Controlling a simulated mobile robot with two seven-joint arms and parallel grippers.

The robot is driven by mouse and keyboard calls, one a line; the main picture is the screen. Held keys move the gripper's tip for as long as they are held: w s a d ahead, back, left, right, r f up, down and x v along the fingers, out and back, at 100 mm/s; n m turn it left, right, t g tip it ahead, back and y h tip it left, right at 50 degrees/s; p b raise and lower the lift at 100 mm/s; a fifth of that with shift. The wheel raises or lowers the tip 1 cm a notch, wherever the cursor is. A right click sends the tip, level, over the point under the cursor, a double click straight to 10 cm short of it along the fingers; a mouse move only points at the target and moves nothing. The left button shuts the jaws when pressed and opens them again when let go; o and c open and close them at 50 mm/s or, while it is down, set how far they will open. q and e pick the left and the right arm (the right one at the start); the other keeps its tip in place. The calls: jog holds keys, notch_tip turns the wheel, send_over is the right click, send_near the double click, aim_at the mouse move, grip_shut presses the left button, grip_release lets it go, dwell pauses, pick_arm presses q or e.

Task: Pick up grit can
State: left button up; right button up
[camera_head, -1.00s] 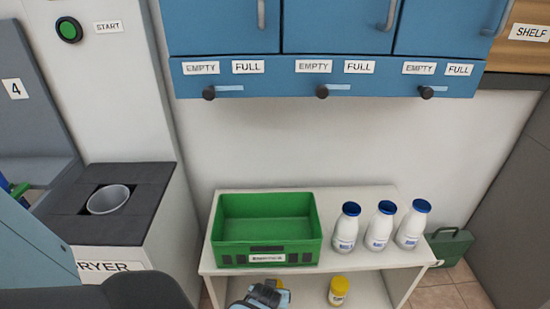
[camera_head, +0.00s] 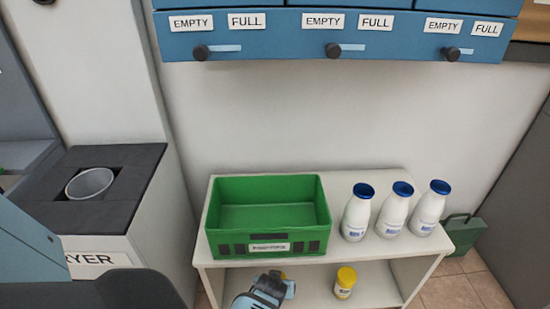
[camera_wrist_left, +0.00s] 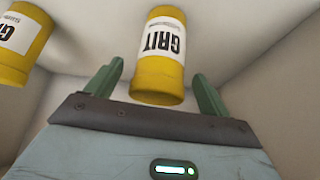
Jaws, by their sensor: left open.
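A yellow grit can (camera_wrist_left: 158,72) with a white GRIT label is between the spread fingers of my left gripper (camera_wrist_left: 158,85) in the left wrist view. The picture shows its label upside down, and I cannot tell whether the fingers touch it. In the head view my left gripper (camera_head: 275,286) is at the shelf's lower level, hiding most of this can; a bit of its yellow (camera_head: 283,275) shows behind. A second similar can (camera_head: 344,283) stands to the right on the lower level; it also shows at the left wrist view's upper left (camera_wrist_left: 18,35). My right gripper is not in view.
The white shelf unit (camera_head: 300,262) carries an empty green crate (camera_head: 235,245) and three white bottles with blue caps (camera_head: 392,212) on top. Its top board overhangs the lower level. A dryer with a grey cup (camera_head: 90,183) stands left. A green case (camera_head: 465,232) is on the floor right.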

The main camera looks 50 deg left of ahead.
pick_arm(q)
jog(key=shift+w+f, duration=0.1)
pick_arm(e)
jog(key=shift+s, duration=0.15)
pick_arm(q)
jog(key=c, duration=1.4)
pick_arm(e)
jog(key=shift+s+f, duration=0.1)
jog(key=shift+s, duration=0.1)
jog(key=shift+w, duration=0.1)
